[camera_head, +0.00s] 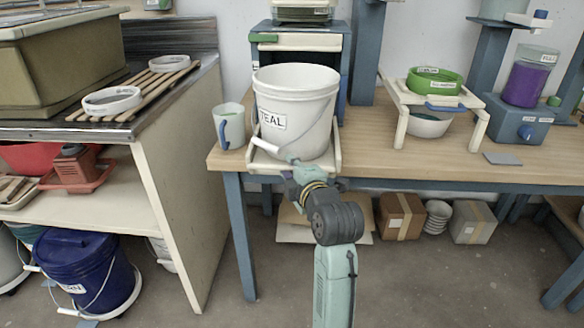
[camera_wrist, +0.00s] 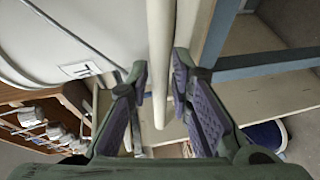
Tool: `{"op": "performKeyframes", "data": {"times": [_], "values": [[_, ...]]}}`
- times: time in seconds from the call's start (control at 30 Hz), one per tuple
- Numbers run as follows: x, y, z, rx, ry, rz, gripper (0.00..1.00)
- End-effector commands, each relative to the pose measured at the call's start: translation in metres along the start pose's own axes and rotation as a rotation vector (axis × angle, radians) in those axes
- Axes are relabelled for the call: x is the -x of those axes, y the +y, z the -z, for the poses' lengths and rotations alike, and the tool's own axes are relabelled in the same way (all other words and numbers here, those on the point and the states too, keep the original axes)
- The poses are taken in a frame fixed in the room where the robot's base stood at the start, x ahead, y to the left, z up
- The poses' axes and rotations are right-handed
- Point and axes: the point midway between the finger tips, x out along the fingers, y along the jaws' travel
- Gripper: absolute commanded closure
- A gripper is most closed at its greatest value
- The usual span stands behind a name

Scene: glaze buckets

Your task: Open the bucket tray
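The white bucket (camera_head: 297,100) labelled TEAL stands upright on the cream bucket tray (camera_head: 336,155) at the table's front edge. The bucket's wire handle hangs down its front. In the wrist view, the bucket's pale wall (camera_wrist: 75,35) fills the upper left, with part of the label showing. My gripper (camera_head: 292,166) is at the tray's front. In the wrist view, the two purple-padded fingers of my gripper (camera_wrist: 160,72) are apart, on either side of a cream bar (camera_wrist: 159,60) of the tray. A gap shows beside the bar, and firm contact is not visible.
A white mug (camera_head: 230,125) stands left of the bucket, near the table corner. A blue cabinet (camera_head: 342,55) is behind it. A cream stand (camera_head: 440,103) with a green bowl is to the right. Bare tabletop (camera_head: 370,120) lies between. Boxes (camera_head: 402,214) stand under the table.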

Motion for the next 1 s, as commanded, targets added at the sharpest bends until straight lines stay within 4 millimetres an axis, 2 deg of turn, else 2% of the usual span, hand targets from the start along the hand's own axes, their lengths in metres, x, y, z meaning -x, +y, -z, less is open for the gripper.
{"op": "performKeyframes", "data": {"times": [0.17,0.5,0.6,1.0], "values": [[0.006,0.0,0.0,0.0,0.0,-0.001,0.8],[0.06,0.001,-0.001,0.0,-0.002,-0.002,0.8],[0.07,0.0,-0.001,0.0,-0.001,-0.001,0.8],[0.075,0.001,0.001,-0.001,0.002,-0.002,0.8]]}}
